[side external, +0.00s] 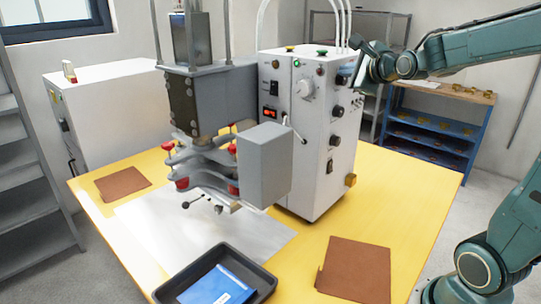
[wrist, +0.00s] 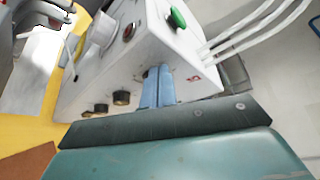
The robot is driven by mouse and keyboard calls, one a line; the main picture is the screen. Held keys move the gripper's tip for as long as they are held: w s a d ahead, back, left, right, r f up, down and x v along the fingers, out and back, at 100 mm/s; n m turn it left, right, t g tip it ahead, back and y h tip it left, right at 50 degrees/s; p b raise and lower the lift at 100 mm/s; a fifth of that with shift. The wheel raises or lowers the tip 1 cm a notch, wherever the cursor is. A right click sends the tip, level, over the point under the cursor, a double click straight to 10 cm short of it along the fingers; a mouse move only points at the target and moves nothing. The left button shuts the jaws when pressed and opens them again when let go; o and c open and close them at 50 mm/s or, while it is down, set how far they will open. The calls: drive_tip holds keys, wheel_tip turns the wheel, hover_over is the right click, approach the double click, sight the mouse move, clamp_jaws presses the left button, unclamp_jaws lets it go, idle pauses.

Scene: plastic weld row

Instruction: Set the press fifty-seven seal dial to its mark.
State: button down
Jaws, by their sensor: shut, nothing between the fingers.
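The press's white control box (side external: 272,160) stands on the yellow table. A large white dial (side external: 305,88) is on its front face; it also shows in the wrist view (wrist: 103,30). Black knobs (side external: 338,111) sit on the right-hand face, and two show in the wrist view (wrist: 121,98). I cannot tell which control is the seal dial, and no mark is readable. My gripper (side external: 357,72) is at the upper right edge of the box, beside the upper knobs. Its blue-grey fingers (wrist: 158,84) are shut and empty, close to the box's face; contact is unclear.
A green button (wrist: 177,17), a red button (wrist: 130,31) and white hoses (wrist: 262,28) are near my fingers. A grey press head (side external: 200,95) stands left of the box. A black tray (side external: 255,281) and brown mat (side external: 356,268) lie in front.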

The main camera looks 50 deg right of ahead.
drive_tip(key=shift+d+f, duration=0.15)
drive_tip(key=shift+f, duration=0.1)
idle(0.4)
drive_tip(key=shift+a+f, duration=0.5)
drive_tip(key=shift+f, duration=0.1)
idle(0.3)
drive_tip(key=shift+a+r, duration=0.25)
drive_tip(key=shift+a, duration=0.1)
drive_tip(key=shift+s, duration=0.1)
idle(0.3)
drive_tip(key=shift+s, duration=2.9)
